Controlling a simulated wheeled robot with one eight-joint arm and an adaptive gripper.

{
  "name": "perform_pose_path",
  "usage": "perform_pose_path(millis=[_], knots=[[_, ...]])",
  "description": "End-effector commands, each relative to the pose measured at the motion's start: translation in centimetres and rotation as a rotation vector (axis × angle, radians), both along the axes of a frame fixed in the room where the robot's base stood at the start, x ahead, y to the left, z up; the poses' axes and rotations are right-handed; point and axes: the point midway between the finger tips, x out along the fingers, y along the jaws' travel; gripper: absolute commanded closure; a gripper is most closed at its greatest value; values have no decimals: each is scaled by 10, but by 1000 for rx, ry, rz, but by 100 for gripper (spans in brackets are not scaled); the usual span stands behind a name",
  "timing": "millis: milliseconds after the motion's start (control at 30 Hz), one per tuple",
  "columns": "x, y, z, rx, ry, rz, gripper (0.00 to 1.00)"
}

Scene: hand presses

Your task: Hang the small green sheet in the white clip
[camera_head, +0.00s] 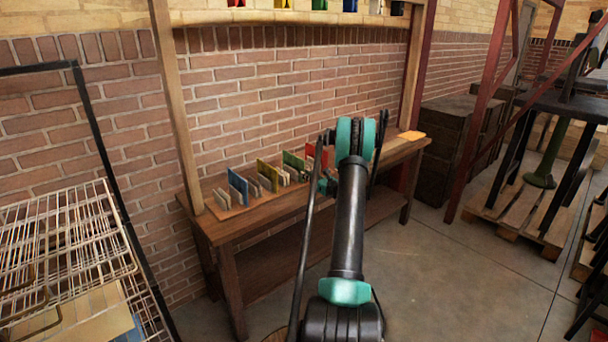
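A green sheet (293,160) stands upright in a row of coloured sheets on the wooden workbench (262,213). Whether it is the small one, I cannot tell. My gripper (327,184) seems to be the dark and teal part low over the bench, just right of the green sheet and by the red sheet. My own arm hides much of it, and its fingers are too small to read. I cannot make out the white clip; small coloured items hang or stand along the beam at the top edge, cut off by the frame.
Blue (238,187), olive-yellow (267,175) and red (317,153) sheets share the row, with small pale pieces between. An orange item (411,135) lies at the bench's right end. A wire rack (65,240) stands left.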

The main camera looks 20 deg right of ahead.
Motion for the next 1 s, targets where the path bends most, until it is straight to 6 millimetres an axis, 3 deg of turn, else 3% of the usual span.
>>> perform_pose_path(millis=[233,600,867,1000], knots=[[18,7,0,0,0,0,84],[21,8,0,0,0,0,84],[21,8,0,0,0,0,100],[20,7,0,0,0,0,100]])
